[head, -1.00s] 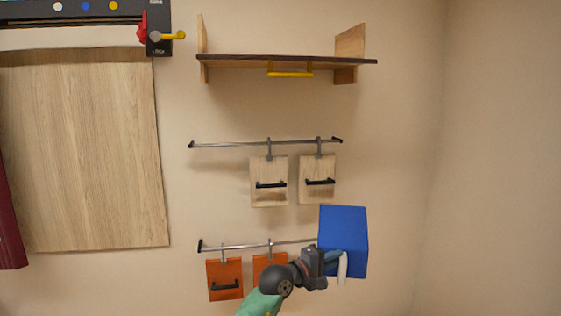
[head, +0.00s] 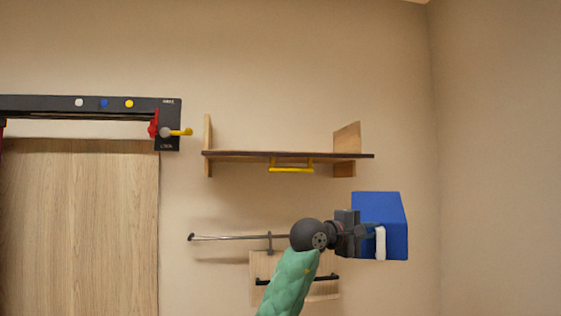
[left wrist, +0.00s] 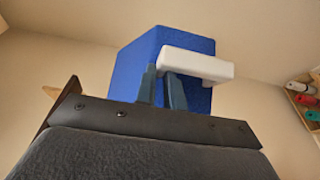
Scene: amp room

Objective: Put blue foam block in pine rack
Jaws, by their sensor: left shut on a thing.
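The blue foam block (head: 392,208) is a blue box with a white handle, to the right of and below the wall shelf in the head view. My left gripper (head: 372,231) is shut on the block's white handle and holds the block in the air. In the left wrist view the two fingertips (left wrist: 162,84) close on one leg of the handle, with the blue block (left wrist: 135,68) behind. The pine rack (head: 345,138) appears to be the wooden wall shelf with upright ends, a dark front edge and a yellow handle below. Its board looks empty. My right gripper is out of view.
Below the shelf, a metal rail (head: 225,237) carries wooden boards (head: 325,290) with black handles, partly behind my left arm. A wood panel door (head: 80,220) under a black track stands at left. Wall space right of the shelf is free.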

